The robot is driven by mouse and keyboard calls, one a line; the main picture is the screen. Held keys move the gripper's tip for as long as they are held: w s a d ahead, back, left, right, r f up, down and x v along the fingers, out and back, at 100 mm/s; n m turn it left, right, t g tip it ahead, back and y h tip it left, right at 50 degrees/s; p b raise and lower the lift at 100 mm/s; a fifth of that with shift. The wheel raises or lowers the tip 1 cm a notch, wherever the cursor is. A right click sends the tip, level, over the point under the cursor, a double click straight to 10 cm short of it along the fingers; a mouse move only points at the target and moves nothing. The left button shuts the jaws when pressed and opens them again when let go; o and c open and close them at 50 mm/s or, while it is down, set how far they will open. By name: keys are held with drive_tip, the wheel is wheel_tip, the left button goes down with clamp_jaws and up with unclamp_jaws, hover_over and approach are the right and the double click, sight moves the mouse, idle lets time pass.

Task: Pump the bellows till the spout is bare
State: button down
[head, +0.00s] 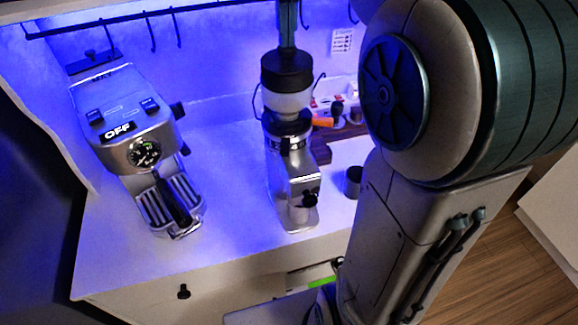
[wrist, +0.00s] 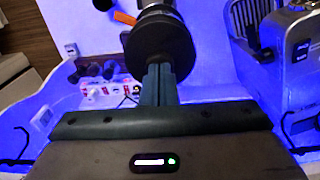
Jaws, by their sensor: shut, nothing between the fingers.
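The grinder (head: 291,175) stands on the white cabinet top, with the dark bellows (head: 287,68) at its top. The bellows also shows in the wrist view (wrist: 160,42), just beyond my fingertips. My gripper (head: 288,42) is shut and empty, pointing down at the bellows top from above. The fingertips (wrist: 160,72) appear to meet the bellows; whether they press on it I cannot tell. The grinder's front spout area (head: 308,197) is dark and small, so I cannot tell whether grounds cling there.
An espresso machine (head: 140,150) reading OFF stands to the left. A dark metal cup (head: 353,182) sits right of the grinder, near a wooden stand with small tools. A hook rail (head: 130,18) runs along the back. My arm covers the right side.

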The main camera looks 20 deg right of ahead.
drive_tip(key=shift+f, duration=0.25)
drive_tip(key=shift+r, duration=0.1)
wheel_tip(320, 180, up, 7)
drive_tip(key=p, duration=0.7)
idle(0.9)
wheel_tip(320, 180, down, 4)
drive_tip(key=n+t+b, duration=0.1)
drive_tip(key=n+b, duration=0.2)
drive_tip(key=n+t+y+b, duration=0.1)
drive_tip(key=n+b, duration=0.2)
drive_tip(key=shift+d, duration=0.1)
idle(0.6)
